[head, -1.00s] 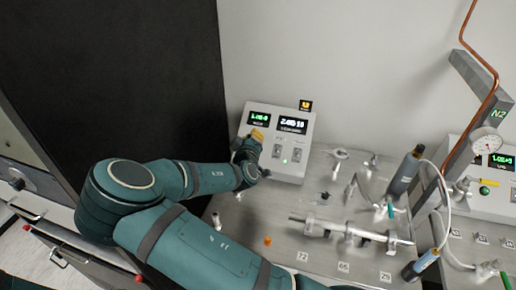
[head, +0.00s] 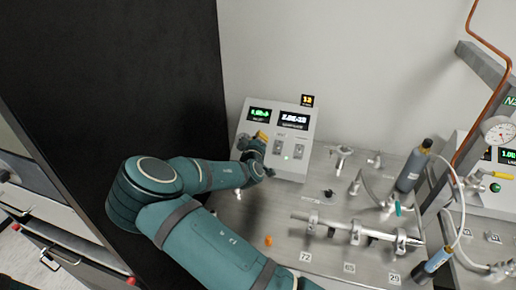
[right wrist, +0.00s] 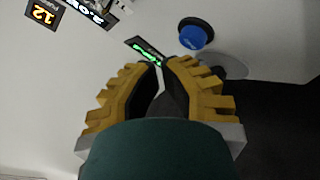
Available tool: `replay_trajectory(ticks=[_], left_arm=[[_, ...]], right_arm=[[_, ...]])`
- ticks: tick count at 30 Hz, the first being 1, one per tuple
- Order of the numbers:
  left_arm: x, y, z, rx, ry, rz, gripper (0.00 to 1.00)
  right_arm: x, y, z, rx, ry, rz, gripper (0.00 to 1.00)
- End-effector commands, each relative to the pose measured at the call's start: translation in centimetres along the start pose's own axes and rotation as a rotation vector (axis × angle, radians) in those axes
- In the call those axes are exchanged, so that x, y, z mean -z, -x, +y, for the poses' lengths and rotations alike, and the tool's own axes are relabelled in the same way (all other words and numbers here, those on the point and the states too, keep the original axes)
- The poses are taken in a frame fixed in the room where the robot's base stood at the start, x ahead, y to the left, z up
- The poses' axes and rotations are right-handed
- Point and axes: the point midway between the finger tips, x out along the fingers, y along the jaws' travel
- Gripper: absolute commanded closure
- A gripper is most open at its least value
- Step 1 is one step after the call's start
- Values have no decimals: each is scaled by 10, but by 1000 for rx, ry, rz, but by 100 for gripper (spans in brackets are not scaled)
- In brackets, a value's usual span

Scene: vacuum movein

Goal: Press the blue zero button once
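The blue zero button (right wrist: 192,37) is a round blue cap in a black ring. In the right wrist view it is just beyond and to the right of my fingertips, with a visible gap in the picture; contact is not seen. In the head view I cannot make it out. My right gripper (head: 262,135) is in front of the left part of the white control box (head: 308,140). In the right wrist view the yellow fingers of my right gripper (right wrist: 162,65) come together at the tips, holding nothing. My left gripper is not in view.
The box has a green display (head: 259,114), a white display (head: 294,119) and two switches. A yellow counter (head: 307,100) sits above it. A metal bench with valves, a horizontal tube (head: 345,228) and a dark cylinder (head: 412,168) spreads to the right. A black cabinet (head: 130,70) stands left.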

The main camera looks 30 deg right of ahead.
Motion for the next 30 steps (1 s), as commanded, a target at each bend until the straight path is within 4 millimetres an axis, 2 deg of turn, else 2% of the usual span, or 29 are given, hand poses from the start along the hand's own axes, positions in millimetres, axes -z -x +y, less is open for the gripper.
replay_trajectory(ticks=[8,9,10,30], left_arm=[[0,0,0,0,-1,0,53],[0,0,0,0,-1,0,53],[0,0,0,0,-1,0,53],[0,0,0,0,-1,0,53]], right_arm=[[0,-1,0,0,0,0,100],[0,-1,0,0,0,0,95],[0,-1,0,0,0,0,100],[0,-1,0,0,0,0,100]])
